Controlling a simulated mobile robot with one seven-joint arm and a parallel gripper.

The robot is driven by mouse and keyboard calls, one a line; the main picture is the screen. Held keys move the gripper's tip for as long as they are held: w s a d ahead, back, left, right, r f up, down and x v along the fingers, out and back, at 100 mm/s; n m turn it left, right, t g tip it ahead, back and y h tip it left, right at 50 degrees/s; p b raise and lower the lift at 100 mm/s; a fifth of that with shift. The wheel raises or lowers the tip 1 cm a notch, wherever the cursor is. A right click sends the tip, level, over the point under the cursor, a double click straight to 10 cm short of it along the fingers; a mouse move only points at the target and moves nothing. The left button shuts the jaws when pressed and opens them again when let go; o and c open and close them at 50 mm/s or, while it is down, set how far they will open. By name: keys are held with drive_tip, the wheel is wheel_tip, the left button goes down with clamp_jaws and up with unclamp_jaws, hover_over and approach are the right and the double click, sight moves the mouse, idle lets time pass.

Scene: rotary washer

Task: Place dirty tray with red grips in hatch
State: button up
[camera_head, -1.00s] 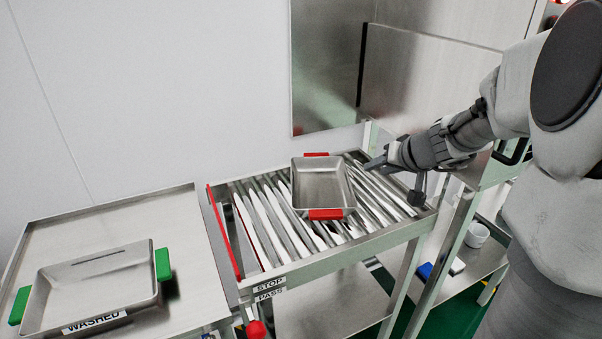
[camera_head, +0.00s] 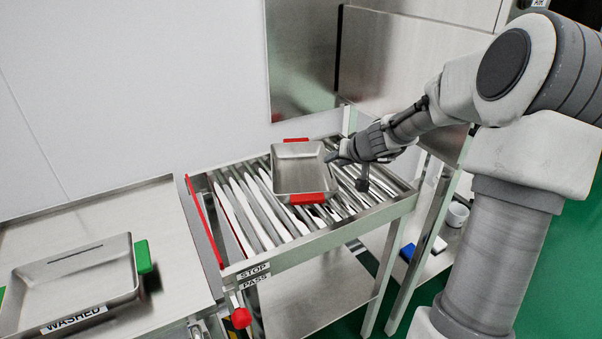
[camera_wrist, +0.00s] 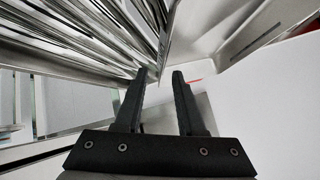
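The steel tray with red grips (camera_head: 300,170) sits on the roller conveyor (camera_head: 254,205), one red grip at its far edge and one at its near edge. My gripper (camera_head: 330,157) is at the tray's right side, close to its rim; I cannot tell whether it touches. The rollers show at the upper left there, and a bit of red shows just beyond the right finger. An upright steel panel (camera_head: 302,60) stands on the wall behind the conveyor; I cannot tell whether it is the hatch.
A tray with green grips labelled WASHED (camera_head: 75,280) lies on the steel table (camera_head: 150,215) at left. A red bar (camera_head: 204,222) edges the conveyor's left end, with a red knob (camera_head: 241,318) below it. The rollers left of the tray are clear.

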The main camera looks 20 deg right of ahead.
sight(330, 164)
drive_tip(key=shift+a+x, duration=0.15)
drive_tip(key=shift+x, duration=1.1)
drive_tip(key=shift+a+x, duration=0.15)
drive_tip(key=shift+x, duration=1.1)
drive_tip(key=shift+s+f, duration=0.15)
drive_tip(key=shift+f, duration=0.05)
clamp_jaws()
